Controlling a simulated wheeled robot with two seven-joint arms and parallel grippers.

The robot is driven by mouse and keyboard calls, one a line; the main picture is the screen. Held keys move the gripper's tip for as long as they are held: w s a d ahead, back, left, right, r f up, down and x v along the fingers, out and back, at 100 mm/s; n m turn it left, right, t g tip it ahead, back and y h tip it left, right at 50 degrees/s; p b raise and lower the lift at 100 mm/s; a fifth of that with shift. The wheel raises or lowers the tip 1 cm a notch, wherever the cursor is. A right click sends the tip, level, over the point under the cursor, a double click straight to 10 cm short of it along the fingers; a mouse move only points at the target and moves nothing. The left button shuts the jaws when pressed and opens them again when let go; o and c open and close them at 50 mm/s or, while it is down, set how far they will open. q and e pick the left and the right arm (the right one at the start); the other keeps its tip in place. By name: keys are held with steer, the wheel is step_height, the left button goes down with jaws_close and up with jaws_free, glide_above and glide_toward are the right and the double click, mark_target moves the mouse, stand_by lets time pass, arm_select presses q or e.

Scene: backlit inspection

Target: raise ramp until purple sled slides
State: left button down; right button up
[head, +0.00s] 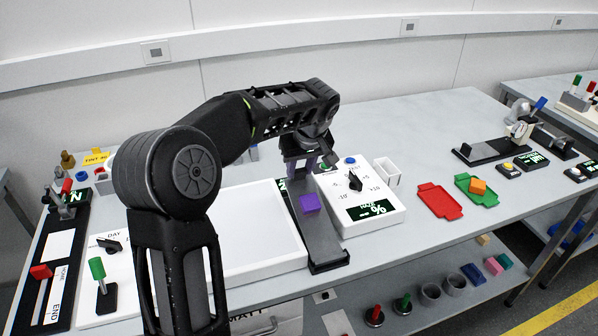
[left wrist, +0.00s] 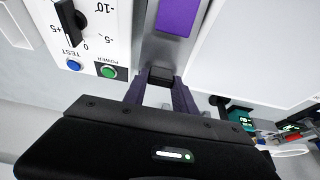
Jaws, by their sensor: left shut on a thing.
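The ramp is a long grey plank (head: 322,238) running from my left gripper at the back to a dark foot at the front. The purple sled (head: 310,203), a small block, sits on its upper half, and shows at the top of the left wrist view (left wrist: 177,15). My left gripper (head: 306,166) is at the ramp's far end. In the left wrist view its fingers (left wrist: 160,88) are shut around a dark tab (left wrist: 161,76) at that end. How steeply the ramp tilts is hard to tell. My right gripper is not in view.
A white box with a dial (head: 358,190) stands close to the ramp's right side. A white light panel (head: 250,235) lies at its left. A red tray (head: 439,201) and a green tray (head: 476,190) with an orange block lie further right. Bare table lies behind them.

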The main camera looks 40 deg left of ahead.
arm_select(q)
steer(key=shift+s+d+r+y+b, duration=0.35)
steer(key=shift+d+r+b, duration=0.4)
steer(key=shift+b, duration=0.35)
steer(key=shift+s+r+t, duration=0.1)
steer(key=shift+r+t, duration=0.2)
steer(key=shift+a, duration=0.1)
steer(key=c, duration=1)
jaws_free()
steer(key=shift+r, duration=0.15)
steer(key=v, duration=0.7)
steer(key=shift+r, duration=0.25)
steer(key=shift+s, duration=0.1)
steer(key=shift+c, duration=0.4)
